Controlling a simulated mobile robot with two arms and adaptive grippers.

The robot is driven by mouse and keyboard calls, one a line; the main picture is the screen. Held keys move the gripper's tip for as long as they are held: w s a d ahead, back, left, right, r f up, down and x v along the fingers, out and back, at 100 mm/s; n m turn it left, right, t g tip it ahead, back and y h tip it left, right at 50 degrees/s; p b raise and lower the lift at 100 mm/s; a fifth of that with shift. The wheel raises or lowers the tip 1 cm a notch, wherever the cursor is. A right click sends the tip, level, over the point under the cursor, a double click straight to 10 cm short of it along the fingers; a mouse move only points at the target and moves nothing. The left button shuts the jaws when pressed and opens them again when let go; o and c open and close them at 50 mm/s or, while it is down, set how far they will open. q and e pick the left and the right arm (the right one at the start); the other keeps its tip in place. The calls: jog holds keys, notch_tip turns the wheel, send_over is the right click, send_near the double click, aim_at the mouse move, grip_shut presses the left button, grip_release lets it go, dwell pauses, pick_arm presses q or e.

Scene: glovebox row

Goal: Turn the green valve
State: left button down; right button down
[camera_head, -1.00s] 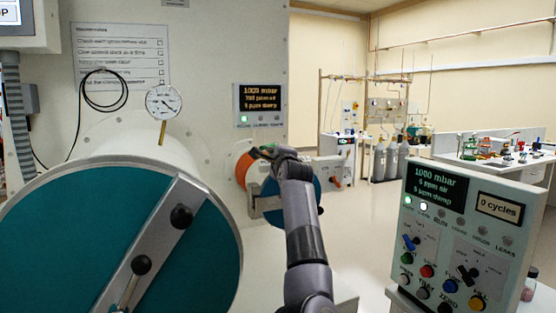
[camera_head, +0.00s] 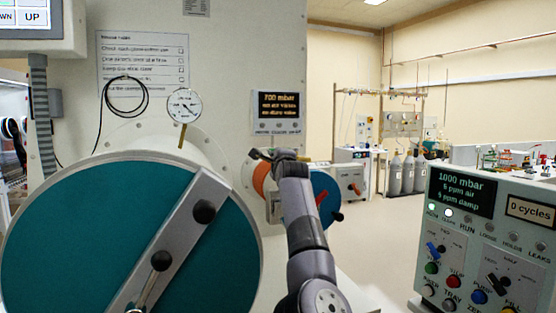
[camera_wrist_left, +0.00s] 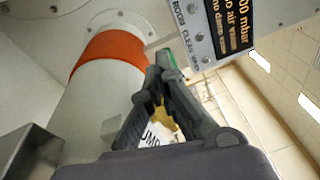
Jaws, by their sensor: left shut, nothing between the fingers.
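The green valve does not show clearly in the head view. In the left wrist view a small green piece (camera_wrist_left: 171,58) shows just beyond my fingertips, partly hidden by them; I cannot tell whether they touch it. My left gripper (camera_head: 262,154) is shut and empty, in front of the orange collar of the small port, below the wall display. It also shows in the left wrist view (camera_wrist_left: 158,76), with its fingers converging at the tips. A yellow part (camera_wrist_left: 163,124) and a white label show between the fingers. My right gripper is not in view.
A large teal port door (camera_head: 90,235) with a metal bar fills the left. A round gauge (camera_head: 184,105) sits above it. The wall display (camera_head: 278,105) reads 700 mbar. A control panel (camera_head: 485,240) stands at right. Open floor (camera_head: 375,225) lies between.

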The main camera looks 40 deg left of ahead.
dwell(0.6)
pick_arm(q)
jog(key=v, duration=1.2)
